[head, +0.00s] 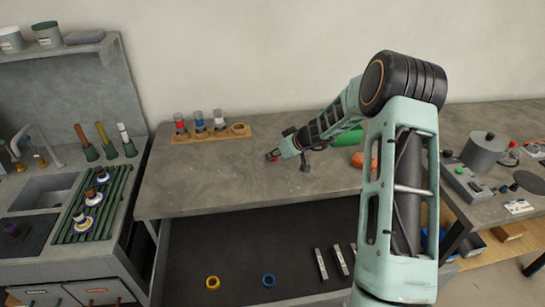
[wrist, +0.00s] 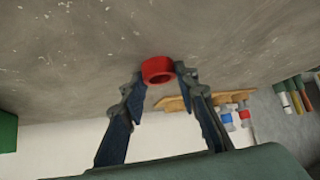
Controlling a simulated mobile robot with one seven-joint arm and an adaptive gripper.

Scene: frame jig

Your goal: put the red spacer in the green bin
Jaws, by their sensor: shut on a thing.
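My gripper (wrist: 158,78) is shut on the red spacer (wrist: 158,68), a short red ring held between the two fingertips in the wrist view. In the head view my gripper (head: 273,155) is low over the grey bench, left of the middle. A little red of the spacer shows there, but the gap to the bench is hard to judge. The green bin (head: 350,137) lies to the right, mostly hidden behind my arm. A green block, likely the bin (wrist: 7,132), shows at the left edge of the wrist view.
A wooden rack (head: 212,135) with red, blue and capped pieces stands at the bench's back left. An orange thing (head: 358,159) is partly behind my arm. A blue ring (head: 268,280) and a yellow ring (head: 212,282) lie in the dark lower tray. The bench's left part is clear.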

